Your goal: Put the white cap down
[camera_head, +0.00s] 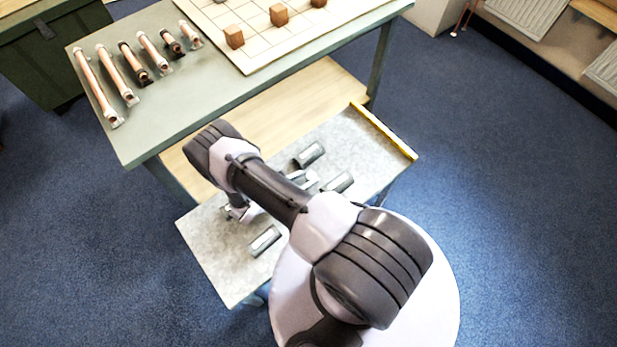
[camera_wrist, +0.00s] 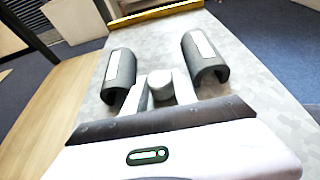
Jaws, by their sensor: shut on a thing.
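The white cap (camera_wrist: 160,86) shows in the wrist view as a short, pale round piece between my two fingertips. My gripper (camera_wrist: 161,90) is shut on it, over the grey mottled tabletop (camera_wrist: 238,78). Whether the cap touches that surface I cannot tell. In the head view my gripper (camera_head: 308,180) shows only as pale parts behind my forearm, near two dark half-round blocks, and the cap cannot be made out clearly there.
Dark blocks with pale strips lie on the grey top: one far (camera_head: 309,154), one right (camera_head: 339,182), one near (camera_head: 265,240). A yellow strip (camera_head: 385,130) edges its right end. The green bench (camera_head: 180,95) behind holds several copper pipes and a board with brown cubes (camera_head: 279,14).

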